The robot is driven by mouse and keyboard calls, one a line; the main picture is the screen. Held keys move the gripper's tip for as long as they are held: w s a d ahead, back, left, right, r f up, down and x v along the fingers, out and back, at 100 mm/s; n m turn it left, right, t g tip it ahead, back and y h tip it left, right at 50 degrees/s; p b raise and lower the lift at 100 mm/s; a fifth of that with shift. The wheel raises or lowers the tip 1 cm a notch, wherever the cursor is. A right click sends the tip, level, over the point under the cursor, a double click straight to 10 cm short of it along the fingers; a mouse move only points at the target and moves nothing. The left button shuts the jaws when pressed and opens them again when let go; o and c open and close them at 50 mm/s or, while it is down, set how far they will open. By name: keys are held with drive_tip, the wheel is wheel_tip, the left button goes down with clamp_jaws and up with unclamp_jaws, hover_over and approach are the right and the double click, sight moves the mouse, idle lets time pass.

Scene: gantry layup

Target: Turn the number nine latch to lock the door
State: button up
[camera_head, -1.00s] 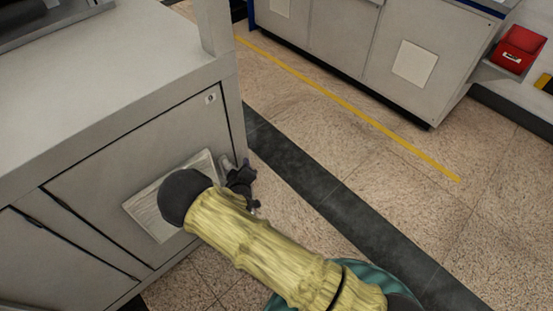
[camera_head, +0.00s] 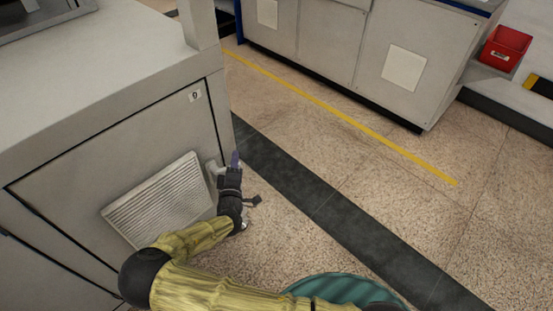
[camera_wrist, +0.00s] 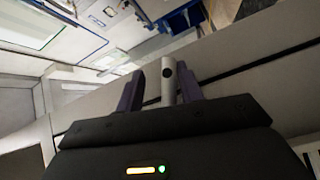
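The number nine label (camera_head: 195,96) is at the upper right corner of a grey cabinet door (camera_head: 80,165). The pale latch (camera_head: 213,168) is at the door's right edge, partly hidden by my gripper (camera_head: 236,160), whose fingers point up beside it. In the wrist view the latch shows as a pale round bar (camera_wrist: 168,88) with a dark spot near its end. It stands between the two purple fingers of my gripper (camera_wrist: 160,85). The fingers are apart, with a visible gap between the left finger and the bar. Contact on the right side is unclear.
A louvred vent (camera_head: 160,198) is on the door, left of the latch. A post (camera_head: 197,22) rises from the cabinet's corner. The speckled floor to the right is clear, with a dark strip (camera_head: 300,185) and a yellow line (camera_head: 340,117). Another cabinet (camera_head: 330,45) stands at the back.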

drive_tip(key=s+d+p, duration=0.1)
drive_tip(key=s+p, duration=0.2)
drive_tip(key=s, duration=1.4)
drive_tip(key=w+d+r+m+g+h+p, duration=0.1)
drive_tip(key=w+d+r+m+g+p, duration=0.1)
drive_tip(key=d+r+m+g+p, duration=0.3)
drive_tip(key=w+d+r+m+g+h+p, duration=0.1)
drive_tip(key=w+d+r+m+g+p, duration=0.2)
drive_tip(key=r+p, duration=0.9)
drive_tip(key=d+r+m+g, duration=0.2)
drive_tip(key=d+m+g, duration=0.1)
drive_tip(key=d+g, duration=0.1)
drive_tip(key=shift+w+d+h, duration=0.25)
drive_tip(key=shift+d+h, duration=0.05)
drive_tip(key=shift+d, duration=0.4)
